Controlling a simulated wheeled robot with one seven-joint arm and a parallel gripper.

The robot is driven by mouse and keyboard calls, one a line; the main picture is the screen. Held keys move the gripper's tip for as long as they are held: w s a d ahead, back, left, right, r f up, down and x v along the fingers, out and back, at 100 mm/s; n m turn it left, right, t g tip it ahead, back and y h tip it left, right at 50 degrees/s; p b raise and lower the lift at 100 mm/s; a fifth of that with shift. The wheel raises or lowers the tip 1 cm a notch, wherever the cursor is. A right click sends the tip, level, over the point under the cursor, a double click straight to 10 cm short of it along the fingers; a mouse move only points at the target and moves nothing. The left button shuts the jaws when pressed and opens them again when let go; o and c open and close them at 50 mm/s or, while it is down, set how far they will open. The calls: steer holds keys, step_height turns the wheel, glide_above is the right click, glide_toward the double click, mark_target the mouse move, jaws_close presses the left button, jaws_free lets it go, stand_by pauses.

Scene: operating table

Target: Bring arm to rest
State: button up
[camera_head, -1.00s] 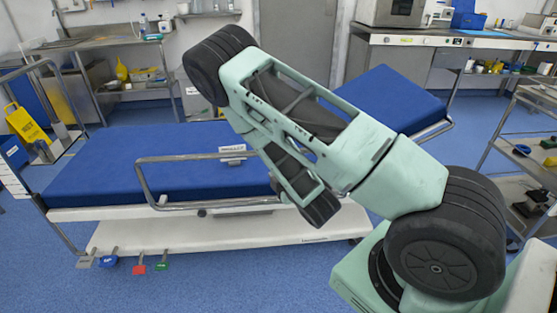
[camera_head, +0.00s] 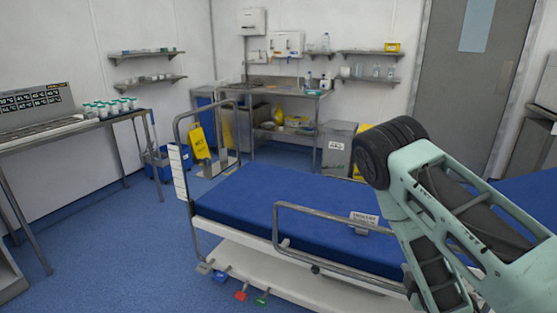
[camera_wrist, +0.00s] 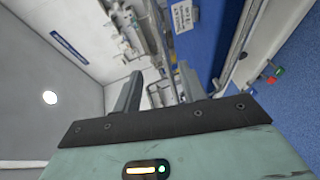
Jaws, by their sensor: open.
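My gripper (camera_wrist: 158,92) shows in the wrist view with its two grey fingers spread apart and nothing between them. In the head view my arm is folded at the right, in front of the operating table, and the gripper itself cannot be made out there. The operating table has a blue mattress (camera_head: 300,205), a white base and a metal side rail (camera_head: 335,222) with a small label. The mattress also shows in the wrist view (camera_wrist: 205,45). My arm hides part of the table's right side.
A steel table (camera_head: 75,124) with several small tubes stands at the left. A steel bench (camera_head: 290,90), bins and a yellow wet-floor sign (camera_head: 199,143) stand behind. A grey door (camera_head: 470,90) is at the back right. The blue floor (camera_head: 120,240) left of the operating table is clear.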

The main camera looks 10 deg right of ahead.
steer(key=s+a+r+m+g+y+p, duration=0.1)
steer(key=a+r+m+g+y, duration=0.2)
steer(key=a, duration=0.8)
steer(key=s+a+r+m+g+y+p, duration=0.15)
steer(key=a+r+m+g, duration=0.35)
steer(key=a, duration=0.5)
steer(key=s+a+r+g, duration=0.1)
steer(key=s+r+g, duration=0.1)
steer(key=s+r, duration=0.2)
steer(key=s+a+r+g, duration=0.2)
steer(key=s+r+g, duration=0.1)
steer(key=s, duration=0.7)
steer(key=s+a+r+n+g, duration=0.1)
steer(key=s+a+r+g, duration=0.1)
steer(key=s+r, duration=0.3)
steer(key=shift+s+r+h+p, duration=0.2)
steer(key=shift+s+h+p, duration=0.2)
steer(key=shift+s, duration=0.65)
